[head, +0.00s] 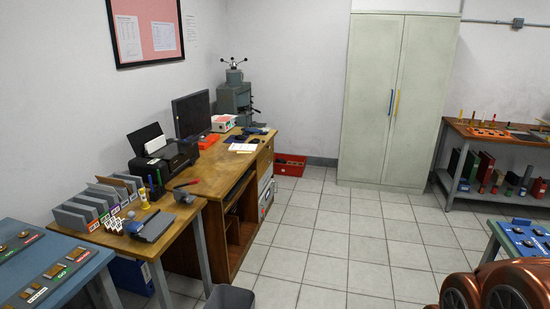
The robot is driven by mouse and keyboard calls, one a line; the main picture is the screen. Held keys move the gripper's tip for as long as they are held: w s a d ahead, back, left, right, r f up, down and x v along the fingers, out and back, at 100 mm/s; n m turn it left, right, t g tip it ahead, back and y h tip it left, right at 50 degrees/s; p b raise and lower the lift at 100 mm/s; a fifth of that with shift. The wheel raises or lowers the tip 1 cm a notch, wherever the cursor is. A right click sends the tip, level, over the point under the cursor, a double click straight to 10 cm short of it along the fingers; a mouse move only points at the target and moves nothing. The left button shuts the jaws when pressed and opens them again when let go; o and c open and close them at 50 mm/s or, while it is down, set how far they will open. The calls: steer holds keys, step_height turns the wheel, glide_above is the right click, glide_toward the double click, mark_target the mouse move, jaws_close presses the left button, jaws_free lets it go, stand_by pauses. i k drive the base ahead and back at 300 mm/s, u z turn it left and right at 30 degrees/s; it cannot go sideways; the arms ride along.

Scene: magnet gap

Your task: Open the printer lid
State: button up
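A black printer (163,157) stands on the wooden desk (212,167) against the left wall. White paper stands upright at its back. Its top looks dark and is partly covered by the paper and a pale patch. I cannot tell from here whether its lid is open or shut. My gripper is not in view.
A black monitor (191,115) stands just beyond the printer. A lower table holds grey file holders (98,203) and a stapler-like grey device (151,226) nearer me. A grey bin (230,297) stands on the floor in front. The tiled floor (320,235) right of the desk is clear, up to a pale cabinet (373,95).

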mark_target(170, 152)
steer(key=i, duration=3.5)
steer(key=u, duration=2.1)
